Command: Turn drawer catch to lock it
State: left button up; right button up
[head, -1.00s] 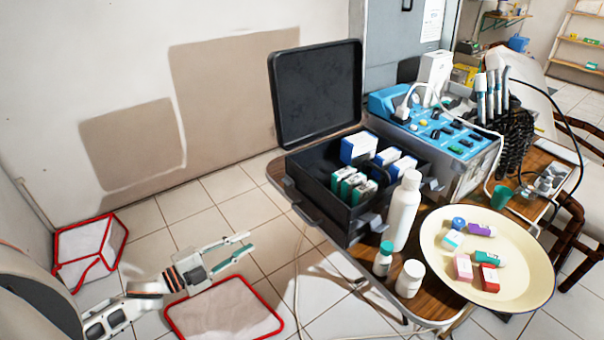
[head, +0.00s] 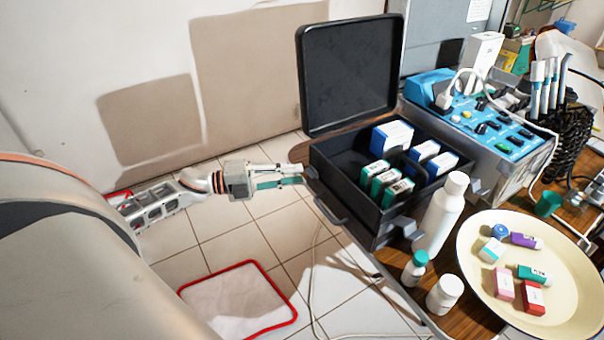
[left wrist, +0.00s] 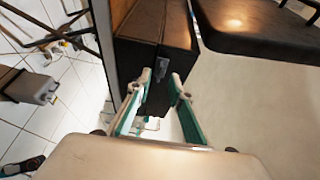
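The black case (head: 335,185) stands on the wooden table with its lid (head: 348,75) raised and medicine boxes inside. A grey catch (head: 405,228) is on its near corner. Another small catch (left wrist: 161,66) shows on the dark case side in the left wrist view. My left gripper (head: 297,175) is at the left end of the case, close to its side. In the left wrist view its fingers (left wrist: 161,80) are apart, with the catch just beyond and between the tips. I cannot tell whether they touch it. My right gripper is not in view.
A white bottle (head: 440,215), two small bottles and a cream tray (head: 478,285) of small packs stand near the case. A blue device (head: 500,130) is behind. A cable (head: 314,275) hangs by the table edge. A red-rimmed bin (head: 240,295) stands on the floor.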

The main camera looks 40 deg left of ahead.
aim_at(311, 173)
pick_arm(q)
jog(key=shift+x, duration=1.25)
grip_shut()
